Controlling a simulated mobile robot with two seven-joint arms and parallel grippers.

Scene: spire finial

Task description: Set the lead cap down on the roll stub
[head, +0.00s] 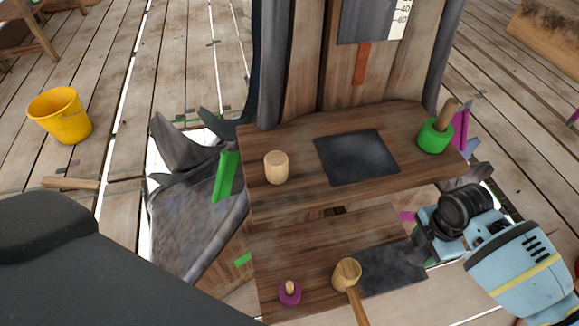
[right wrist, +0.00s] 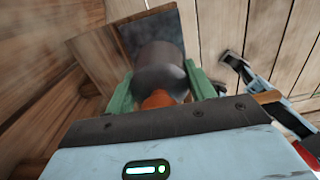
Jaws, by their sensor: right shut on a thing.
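A dark grey cylinder, which I take as the lead cap (right wrist: 160,72), sits between the green fingers of my right gripper (right wrist: 158,88) in the right wrist view. The fingers are shut on its sides, and an orange rounded part shows at its near end. In the head view my right gripper (head: 424,246) is at the right end of the lower shelf, and the cap is hard to make out there. A short pale wooden cylinder, likely the roll stub (head: 276,167), stands upright on the upper shelf's left part, apart from the gripper. My left gripper is not in view.
The upper shelf (head: 300,140) also bears a dark square sheet (head: 356,157) and a green pot (head: 434,136) with a wooden handle. A mallet (head: 347,273), purple-ringed peg (head: 290,292) and dark sheet (head: 395,270) lie on the lower shelf (head: 285,250). A yellow bucket (head: 60,115) stands left.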

